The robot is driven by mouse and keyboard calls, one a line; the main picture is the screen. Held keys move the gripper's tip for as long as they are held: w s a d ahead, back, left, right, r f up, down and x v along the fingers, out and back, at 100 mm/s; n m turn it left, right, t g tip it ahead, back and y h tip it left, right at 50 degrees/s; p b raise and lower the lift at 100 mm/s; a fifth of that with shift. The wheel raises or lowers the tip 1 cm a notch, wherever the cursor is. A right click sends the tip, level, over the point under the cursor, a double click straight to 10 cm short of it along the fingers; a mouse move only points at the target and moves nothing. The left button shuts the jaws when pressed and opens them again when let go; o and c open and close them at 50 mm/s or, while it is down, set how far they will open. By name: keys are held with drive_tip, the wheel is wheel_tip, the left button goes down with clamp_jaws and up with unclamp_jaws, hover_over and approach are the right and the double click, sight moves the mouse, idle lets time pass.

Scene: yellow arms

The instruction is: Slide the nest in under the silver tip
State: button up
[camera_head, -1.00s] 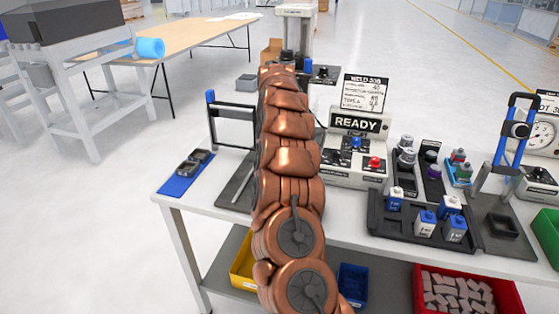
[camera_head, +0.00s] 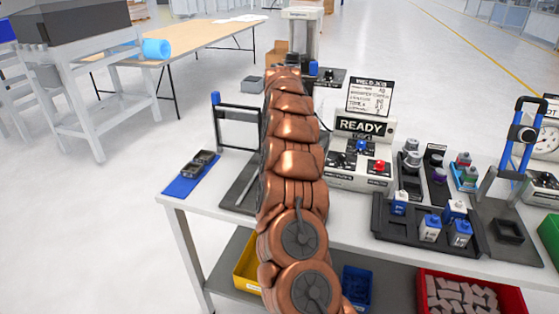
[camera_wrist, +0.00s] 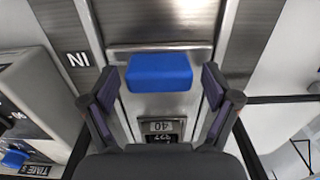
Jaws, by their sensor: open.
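In the wrist view, a blue block (camera_wrist: 158,72), apparently the handle of the nest, sits on a metal slide track (camera_wrist: 118,105). My gripper (camera_wrist: 160,85) is open, with one dark finger on each side of the block; I see gaps, not a grip. An upside-down IN label (camera_wrist: 78,60) is left of the track. In the head view my arm hides my gripper and the nest. I cannot make out the silver tip for certain in either view.
The READY control box (camera_head: 360,125) stands close on the right. A dark tray with blue-topped containers (camera_head: 385,225) is farther right. A blue mat (camera_head: 185,187) lies at the table's left end.

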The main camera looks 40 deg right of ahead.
drive_tip(key=shift+r, duration=3.75)
